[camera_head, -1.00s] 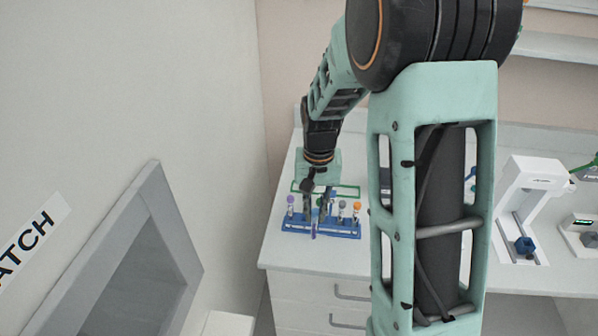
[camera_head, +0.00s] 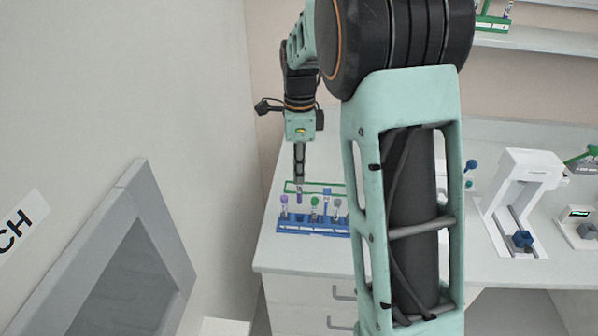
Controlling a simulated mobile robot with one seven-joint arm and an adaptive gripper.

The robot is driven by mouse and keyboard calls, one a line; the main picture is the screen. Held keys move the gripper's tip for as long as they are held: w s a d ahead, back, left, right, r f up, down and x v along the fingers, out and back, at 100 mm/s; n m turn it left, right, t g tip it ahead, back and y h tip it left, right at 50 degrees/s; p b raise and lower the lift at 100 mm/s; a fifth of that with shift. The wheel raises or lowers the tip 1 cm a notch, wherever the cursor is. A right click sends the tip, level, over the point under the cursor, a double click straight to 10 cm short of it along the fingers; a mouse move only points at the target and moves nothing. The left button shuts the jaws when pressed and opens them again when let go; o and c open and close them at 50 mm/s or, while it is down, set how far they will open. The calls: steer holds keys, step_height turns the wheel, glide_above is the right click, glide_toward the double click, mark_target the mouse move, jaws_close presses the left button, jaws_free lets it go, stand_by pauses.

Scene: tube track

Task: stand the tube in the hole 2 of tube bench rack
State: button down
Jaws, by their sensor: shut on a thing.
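A blue tube bench rack (camera_head: 312,232) stands on the left end of the counter. A purple-capped tube (camera_head: 284,204), a green-capped tube (camera_head: 315,205) and a grey-capped tube (camera_head: 337,206) stand in it. My gripper (camera_head: 299,184) points down, shut on a small tube (camera_head: 299,197) with a purplish lower end. In this view the held tube lies between the purple-capped and green-capped tubes, its lower end above the rack's body. Most of the held tube is hidden by the fingers. Hole numbers are too small to read, and my arm covers the area right of the rack.
A green-edged frame (camera_head: 294,186) lies behind the blue rack. A white device (camera_head: 520,190) with a blue part stands to the right on the counter (camera_head: 272,256). A wall is close on the left, with a grey-framed panel (camera_head: 165,215).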

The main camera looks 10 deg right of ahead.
steer(key=b, duration=0.4)
glide_above(299, 203)
steer(key=shift+w+d+f, duration=0.1)
steer(key=shift+w+f, duration=0.1)
steer(key=shift+f, duration=1)
steer(key=shift+w+f, duration=0.2)
steer(key=shift+f, duration=1)
steer(key=shift+f, duration=0.5)
steer(key=shift+f, duration=0.45)
steer(key=shift+f, duration=0.25)
steer(key=shift+f+b, duration=0.45)
steer(key=c, duration=1.8)
jaws_free()
steer(key=shift+c, duration=0.2)
